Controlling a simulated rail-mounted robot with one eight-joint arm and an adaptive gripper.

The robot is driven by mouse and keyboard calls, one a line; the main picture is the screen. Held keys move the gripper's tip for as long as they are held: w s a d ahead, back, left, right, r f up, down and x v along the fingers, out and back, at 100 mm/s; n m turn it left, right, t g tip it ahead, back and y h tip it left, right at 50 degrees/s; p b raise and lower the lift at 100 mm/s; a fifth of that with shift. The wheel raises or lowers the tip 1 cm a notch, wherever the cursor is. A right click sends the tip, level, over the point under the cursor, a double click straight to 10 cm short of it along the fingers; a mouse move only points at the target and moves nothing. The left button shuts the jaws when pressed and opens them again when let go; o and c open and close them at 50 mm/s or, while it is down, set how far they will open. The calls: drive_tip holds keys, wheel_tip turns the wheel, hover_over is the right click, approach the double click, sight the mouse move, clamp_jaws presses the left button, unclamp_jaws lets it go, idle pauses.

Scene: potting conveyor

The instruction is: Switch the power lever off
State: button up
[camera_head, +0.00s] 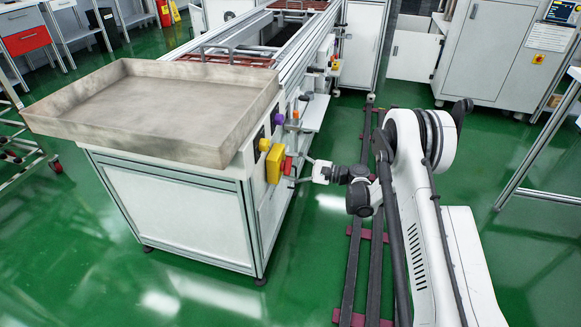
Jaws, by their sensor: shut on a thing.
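A red lever (287,166) stands out from the side of the white conveyor cabinet, just right of a yellow box (274,163). My gripper (299,170) reaches in from the right, with its fingers at the red lever. It is shut on the lever, though the contact is small in this view. The lever's exact angle is too small to tell.
A yellow button (264,145), a purple knob (279,119) and an orange part (295,115) sit close by on the same side. A large grey tray (75,133) lies on the cabinet top. Dark floor rails (352,270) run beside the conveyor.

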drive_tip(key=shift+n, duration=0.3)
drive_tip(key=n, duration=0.6)
drive_tip(key=shift+s+f, duration=0.1)
drive_tip(key=shift+s, duration=0.05)
drive_tip(key=n, duration=0.7)
drive_tip(key=shift+f, duration=0.15)
drive_tip(key=shift+n, duration=0.3)
drive_tip(key=o, duration=1.2)
drive_tip(key=shift+c, duration=0.2)
drive_tip(key=shift+d, duration=0.1)
drive_tip(key=v, duration=1.1)
drive_tip(key=shift+s+d, duration=0.2)
drive_tip(key=shift+d, duration=0.2)
